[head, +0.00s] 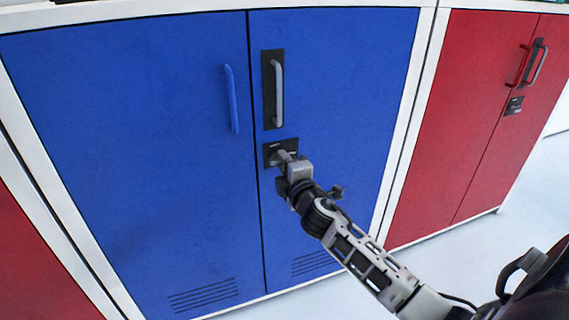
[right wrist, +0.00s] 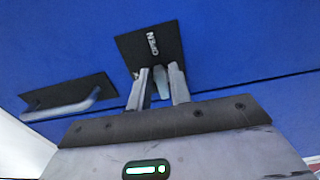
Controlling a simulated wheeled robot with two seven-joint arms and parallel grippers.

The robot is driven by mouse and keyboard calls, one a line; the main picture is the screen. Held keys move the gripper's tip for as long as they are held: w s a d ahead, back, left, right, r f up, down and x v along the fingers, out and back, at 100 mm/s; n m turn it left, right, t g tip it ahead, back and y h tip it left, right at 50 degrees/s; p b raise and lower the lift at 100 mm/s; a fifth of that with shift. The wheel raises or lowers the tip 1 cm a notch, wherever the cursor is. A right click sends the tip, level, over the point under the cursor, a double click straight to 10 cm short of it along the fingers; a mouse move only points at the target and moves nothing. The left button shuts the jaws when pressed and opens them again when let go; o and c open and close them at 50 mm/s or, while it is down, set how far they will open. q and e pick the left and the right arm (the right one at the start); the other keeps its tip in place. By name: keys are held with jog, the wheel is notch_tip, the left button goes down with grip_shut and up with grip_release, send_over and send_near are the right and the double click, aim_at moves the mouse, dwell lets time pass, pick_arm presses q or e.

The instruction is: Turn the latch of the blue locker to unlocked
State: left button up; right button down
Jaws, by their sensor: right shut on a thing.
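The blue locker (head: 140,150) has two closed doors. Its black latch plate (head: 270,150) is on the right door, below the grey handle (head: 278,95). My right gripper (head: 284,157) is at this plate, shut on the latch. In the right wrist view, its two fingers (right wrist: 161,88) stand on either side of the latch (right wrist: 159,80), which is mostly hidden between them. The latch's exact angle is hard to tell. My left gripper is not in view.
A blue handle (head: 231,98) is on the left door. A red locker (head: 470,120) with its own handles and black plate (head: 514,105) stands to the right. Another red locker (head: 35,270) is at the lower left. Pale floor (head: 480,260) is open at the right front.

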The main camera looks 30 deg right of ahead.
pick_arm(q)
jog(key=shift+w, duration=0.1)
pick_arm(e)
jog(key=c, duration=1.5)
grip_release()
pick_arm(q)
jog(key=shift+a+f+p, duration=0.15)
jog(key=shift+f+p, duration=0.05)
jog(key=shift+p, duration=0.2)
pick_arm(e)
jog(key=v, duration=1.6)
jog(key=shift+d, duration=0.1)
